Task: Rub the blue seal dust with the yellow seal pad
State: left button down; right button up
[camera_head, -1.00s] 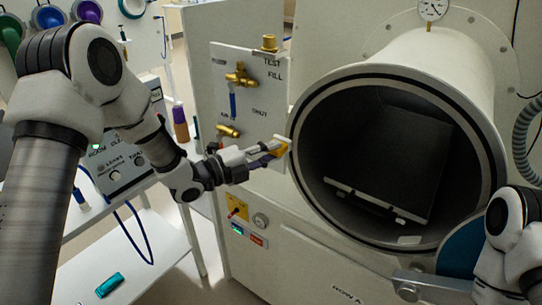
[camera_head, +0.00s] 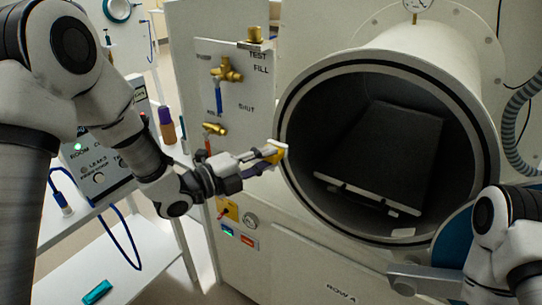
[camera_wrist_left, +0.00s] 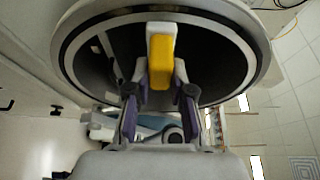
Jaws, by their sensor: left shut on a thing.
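My left gripper (camera_head: 262,156) is shut on the yellow seal pad (camera_head: 275,153), a small yellow block with a white backing. The pad is at the left edge of the round port's rim (camera_head: 281,110) in the head view; I cannot tell whether it touches. In the left wrist view the pad (camera_wrist_left: 160,62) stands upright between the fingers (camera_wrist_left: 160,88), in front of the dark port opening. A dark seal ring (camera_head: 290,98) runs around the port mouth. I cannot make out blue dust on it. My right arm shows at the lower right, but its gripper is out of view.
A dark tray (camera_head: 385,160) sits inside the port. The blue port door (camera_head: 453,248) hangs open at lower right, partly behind my right arm. Brass valves (camera_head: 227,72) project from the panel left of the port. A teal item (camera_head: 97,291) lies on the lower shelf.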

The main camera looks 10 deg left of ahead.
pick_arm(q)
jog(key=shift+s+a+b, duration=0.2)
jog(key=shift+s+a, duration=0.1)
jog(key=shift+s, duration=0.45)
jog(key=shift+s+a+b, duration=0.15)
jog(key=shift+s+a, duration=0.1)
jog(key=shift+s, duration=0.5)
jog(key=shift+s, duration=0.2)
jog(key=shift+s+a+b, duration=0.3)
jog(key=shift+s+b, duration=0.05)
jog(key=shift+s, duration=0.25)
jog(key=shift+s+a+b, duration=0.25)
jog(key=shift+s+b, duration=0.05)
jog(key=shift+s, duration=0.3)
jog(key=shift+d, duration=0.1)
